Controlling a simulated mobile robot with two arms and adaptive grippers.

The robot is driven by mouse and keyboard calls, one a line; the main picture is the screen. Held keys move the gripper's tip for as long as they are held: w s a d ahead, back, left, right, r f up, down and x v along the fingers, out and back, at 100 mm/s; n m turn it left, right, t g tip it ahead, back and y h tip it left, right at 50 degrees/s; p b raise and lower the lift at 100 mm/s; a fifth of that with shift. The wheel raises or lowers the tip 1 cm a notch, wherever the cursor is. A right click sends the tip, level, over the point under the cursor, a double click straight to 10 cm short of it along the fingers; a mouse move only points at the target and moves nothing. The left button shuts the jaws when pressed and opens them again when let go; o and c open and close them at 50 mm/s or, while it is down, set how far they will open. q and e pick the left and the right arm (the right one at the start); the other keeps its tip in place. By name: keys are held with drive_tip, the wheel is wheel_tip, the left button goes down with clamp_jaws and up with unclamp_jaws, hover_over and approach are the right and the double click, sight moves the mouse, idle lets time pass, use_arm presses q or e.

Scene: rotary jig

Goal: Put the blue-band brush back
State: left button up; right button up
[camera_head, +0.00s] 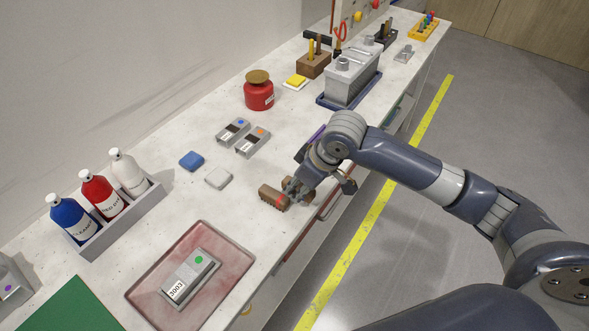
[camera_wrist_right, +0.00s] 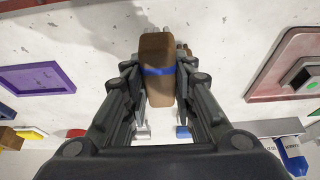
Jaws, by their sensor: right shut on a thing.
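My right gripper (camera_head: 297,187) is low over the front part of the table. It is shut on the blue-band brush (camera_wrist_right: 160,48), a brown block with a blue band, seen between the fingers in the right wrist view (camera_wrist_right: 158,72). In the head view the gripper mostly hides this brush; a brown part (camera_head: 309,197) shows beside the fingers. A brown brush with a red band (camera_head: 270,196) is just left of the fingers. I cannot tell whether the held brush touches the table. My left gripper is not in view.
A red tray (camera_head: 236,240) with a grey part lies to the left. Blue (camera_head: 191,161) and white (camera_head: 218,179) blocks and two grey fixtures (camera_head: 252,140) lie behind the gripper. Bottles stand in a grey rack (camera_head: 135,218). The table's front edge is close to the gripper.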

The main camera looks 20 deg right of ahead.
drive_tip(key=w, duration=0.2)
drive_tip(key=w+d, duration=0.1)
drive_tip(key=w, duration=0.2)
drive_tip(key=w+p, duration=0.1)
drive_tip(key=w, duration=0.2)
drive_tip(key=shift+w+d+f, duration=0.1)
drive_tip(key=shift+d+f, duration=0.1)
drive_tip(key=shift+f, duration=0.15)
wheel_tip(320, 180, down, 2)
drive_tip(key=shift+f+p, duration=0.25)
drive_tip(key=shift+p, duration=0.35)
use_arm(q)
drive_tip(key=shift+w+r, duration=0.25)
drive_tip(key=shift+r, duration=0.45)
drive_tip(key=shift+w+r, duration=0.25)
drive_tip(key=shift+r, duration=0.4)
use_arm(e)
drive_tip(key=shift+f, duration=0.55)
drive_tip(key=o, duration=1)
drive_tip(key=shift+f, duration=0.1)
drive_tip(key=shift+o, duration=0.2)
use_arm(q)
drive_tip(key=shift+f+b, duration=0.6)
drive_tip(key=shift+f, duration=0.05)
use_arm(e)
drive_tip(key=v, duration=1.2)
